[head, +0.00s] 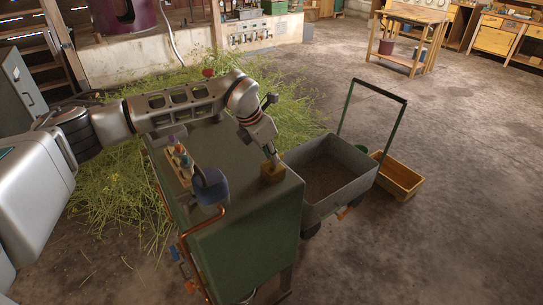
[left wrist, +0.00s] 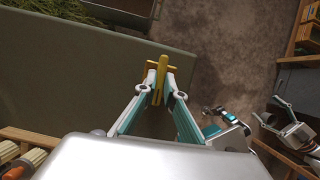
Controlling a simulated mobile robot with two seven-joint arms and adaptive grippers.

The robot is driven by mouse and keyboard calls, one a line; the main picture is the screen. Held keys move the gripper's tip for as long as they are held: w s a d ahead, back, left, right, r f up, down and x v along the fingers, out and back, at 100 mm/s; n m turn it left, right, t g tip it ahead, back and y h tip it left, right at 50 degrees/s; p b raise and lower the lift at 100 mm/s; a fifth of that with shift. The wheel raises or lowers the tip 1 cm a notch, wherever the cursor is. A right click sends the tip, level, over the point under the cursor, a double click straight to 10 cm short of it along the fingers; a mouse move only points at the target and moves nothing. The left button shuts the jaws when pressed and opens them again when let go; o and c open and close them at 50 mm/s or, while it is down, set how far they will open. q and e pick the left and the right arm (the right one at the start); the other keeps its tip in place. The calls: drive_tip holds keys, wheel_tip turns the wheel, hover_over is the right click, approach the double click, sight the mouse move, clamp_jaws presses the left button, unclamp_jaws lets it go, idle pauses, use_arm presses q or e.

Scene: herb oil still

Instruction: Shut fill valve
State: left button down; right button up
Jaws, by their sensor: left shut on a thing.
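The fill valve appears as a yellow piece (head: 272,174) on the top right of the green still (head: 240,235) in the head view. In the left wrist view the fingertips (left wrist: 160,93) are closed on the yellow handle. The fingers hide part of the valve.
A grey cart (head: 333,185) with a dark handle stands right of the still, with a wooden crate (head: 398,177) behind it. A blue round part (head: 211,187) and small bottles (head: 181,157) are on the still's left side. Cut herbs (head: 115,195) lie around it. The floor at right is open.

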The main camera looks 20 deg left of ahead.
use_arm(q)
drive_tip(key=n+y, duration=0.1)
drive_tip(key=n, duration=0.1)
drive_tip(key=n+t+b, duration=0.1)
drive_tip(key=n, duration=0.1)
drive_tip(key=shift+d+n+y, duration=0.15)
drive_tip(key=shift+n+y, duration=0.25)
drive_tip(key=n+y+b, duration=0.1)
drive_tip(key=n, duration=0.2)
drive_tip(key=shift+d+n, duration=0.1)
drive_tip(key=shift+n, duration=0.2)
drive_tip(key=shift+n+y, duration=0.5)
drive_tip(key=shift+n, duration=0.4)
drive_tip(key=n+y, duration=0.1)
drive_tip(key=n, duration=0.2)
drive_tip(key=shift+w+d+r+n+g+b, duration=0.1)
drive_tip(key=shift+n+g+b, duration=0.2)
drive_tip(key=shift+g+b, duration=0.1)
drive_tip(key=shift+n+g+y, duration=0.5)
drive_tip(key=shift+n+y, duration=0.2)
drive_tip(key=shift+n, duration=1.2)
drive_tip(key=c, duration=2.1)
unclamp_jaws()
drive_tip(key=shift+c, duration=0.2)
